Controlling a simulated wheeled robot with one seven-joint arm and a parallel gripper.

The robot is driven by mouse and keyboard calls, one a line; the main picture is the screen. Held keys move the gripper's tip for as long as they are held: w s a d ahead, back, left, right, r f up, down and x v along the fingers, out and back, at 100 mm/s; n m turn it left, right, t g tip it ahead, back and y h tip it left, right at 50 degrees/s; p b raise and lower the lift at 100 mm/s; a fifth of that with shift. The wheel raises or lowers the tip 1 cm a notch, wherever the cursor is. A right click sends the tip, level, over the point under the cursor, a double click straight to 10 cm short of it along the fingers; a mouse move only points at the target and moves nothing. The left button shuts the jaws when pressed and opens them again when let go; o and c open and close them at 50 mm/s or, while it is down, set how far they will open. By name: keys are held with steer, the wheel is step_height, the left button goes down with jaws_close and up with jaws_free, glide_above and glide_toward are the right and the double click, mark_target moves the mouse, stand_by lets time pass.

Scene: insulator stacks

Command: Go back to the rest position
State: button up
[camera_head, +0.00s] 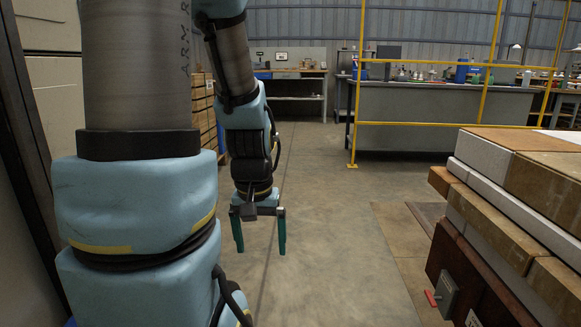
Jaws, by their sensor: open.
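My gripper (260,236) hangs near the middle of the head view, pointing down, with its two green fingers apart. Nothing shows between the fingers. Below and behind it is bare concrete floor (320,255). My blue and grey arm fills the left part of the view and hides what is behind it. No insulator stack can be made out in this view.
Boxes and slabs (540,175) are stacked close on the right. A yellow railing (356,110) stands before a grey workbench (430,115) at the back right. Another bench (290,85) stands at the far wall. The floor between is clear.

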step_height(320, 180, up, 35)
steer(key=p, duration=3.4)
steer(key=shift+a, duration=0.3)
